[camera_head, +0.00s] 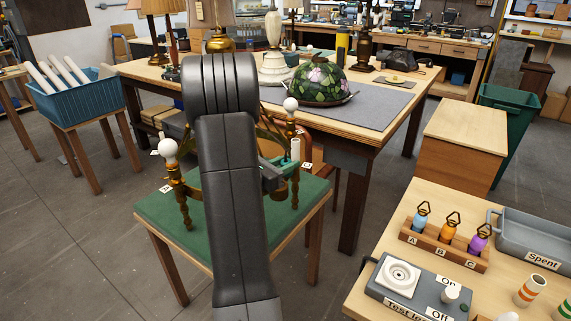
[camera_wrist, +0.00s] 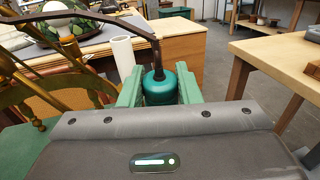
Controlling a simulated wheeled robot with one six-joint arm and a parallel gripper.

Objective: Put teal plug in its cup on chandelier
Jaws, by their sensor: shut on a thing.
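My gripper (camera_wrist: 160,80) has its pale green fingers shut on the teal plug (camera_wrist: 159,92) in the wrist view. The plug is round with a dark neck, and a dark curved cord or arm meets its top. The brass chandelier (camera_head: 186,208) stands on a green-topped table in the head view, mostly hidden behind my arm. It also shows at the left of the wrist view (camera_wrist: 35,85). A white sleeve (camera_wrist: 123,54) on it stands just left of the plug. My gripper (camera_head: 275,178) is at the chandelier's right side in the head view. I cannot make out the plug's cup.
White bulbs (camera_head: 291,104) top chandelier arms. The green-topped table (camera_head: 310,205) stands before a wooden workbench (camera_head: 405,105) with lamps and a stained-glass shade (camera_head: 322,82). At right, another table holds a rack (camera_head: 443,243) of colored pieces, a grey test box (camera_head: 415,290) and a "Spent" tray (camera_head: 540,240).

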